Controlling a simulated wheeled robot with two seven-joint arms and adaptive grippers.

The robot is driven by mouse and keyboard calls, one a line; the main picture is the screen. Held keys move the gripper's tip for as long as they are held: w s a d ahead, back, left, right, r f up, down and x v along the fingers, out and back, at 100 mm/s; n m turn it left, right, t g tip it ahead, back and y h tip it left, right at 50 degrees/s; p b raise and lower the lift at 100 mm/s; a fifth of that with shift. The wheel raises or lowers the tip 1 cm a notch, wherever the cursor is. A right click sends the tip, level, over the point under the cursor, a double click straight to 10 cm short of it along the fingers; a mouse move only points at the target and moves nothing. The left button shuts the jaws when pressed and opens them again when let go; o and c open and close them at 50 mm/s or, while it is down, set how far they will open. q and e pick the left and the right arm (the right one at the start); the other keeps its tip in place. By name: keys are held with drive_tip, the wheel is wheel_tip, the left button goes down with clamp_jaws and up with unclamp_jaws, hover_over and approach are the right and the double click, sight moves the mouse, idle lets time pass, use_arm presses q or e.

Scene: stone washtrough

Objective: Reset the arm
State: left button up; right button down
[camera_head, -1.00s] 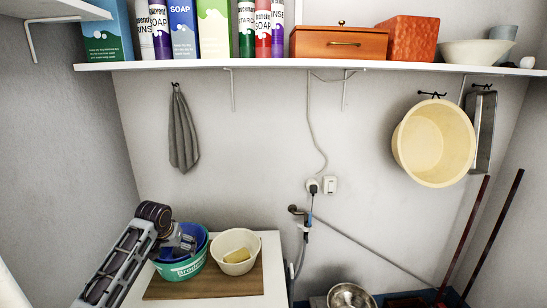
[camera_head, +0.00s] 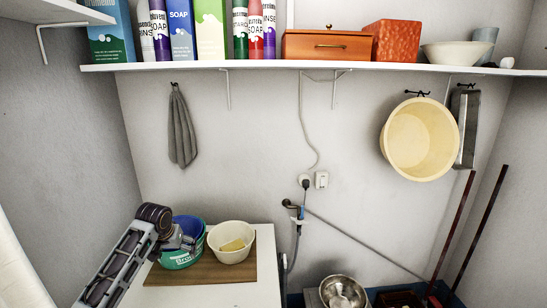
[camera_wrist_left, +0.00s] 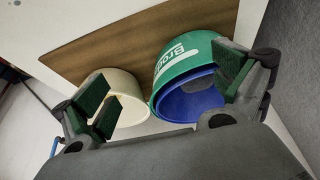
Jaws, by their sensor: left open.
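My left arm comes in from the lower left in the head view. Its gripper (camera_head: 186,238) is at the green tub (camera_head: 182,260), partly covering it. In the left wrist view my left gripper (camera_wrist_left: 168,92) is open, with its dark green finger pads wide apart and nothing held between them. One finger overlaps the cream bowl (camera_wrist_left: 130,112); the other overlaps the green tub (camera_wrist_left: 185,60) and the blue bowl (camera_wrist_left: 188,102) inside it. I cannot tell whether the fingers touch them. My right gripper is not in view.
The tub and the cream bowl (camera_head: 232,238), with a yellowish block (camera_head: 232,245), stand on a brown board (camera_head: 205,276) on a white top (camera_head: 266,262). A loaded shelf (camera_head: 270,65) runs above. A metal bowl (camera_head: 343,292) sits lower right. A yellow basin (camera_head: 420,139) hangs right.

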use_arm(q)
drive_tip(key=s+d+f, duration=0.3)
drive_tip(key=s, duration=0.2)
drive_tip(key=s+d+f+m, duration=0.1)
drive_tip(key=s+d+f, duration=0.2)
drive_tip(key=s+f, duration=0.1)
drive_tip(key=s+d+f+m, duration=0.1)
drive_tip(key=s+d+f, duration=0.2)
drive_tip(key=s, duration=0.3)
drive_tip(key=shift+d+f+g+h, duration=0.3)
drive_tip(key=shift+d+f, duration=0.05)
drive_tip(key=shift+f, duration=0.1)
drive_tip(key=s+d, duration=0.2)
drive_tip(key=s, duration=1.9)
drive_tip(key=s+f+g, duration=0.2)
drive_tip(key=s+f, duration=0.1)
drive_tip(key=f, duration=3.1)
drive_tip(key=s+a+f, duration=0.2)
drive_tip(key=s+f, duration=0.7)
drive_tip(key=s, duration=0.2)
drive_tip(key=s+a+f+m+g, duration=0.1)
drive_tip(key=s+a+f, duration=0.1)
drive_tip(key=s+f, duration=0.7)
drive_tip(key=shift+s+f, duration=0.35)
drive_tip(key=shift+s, duration=0.8)
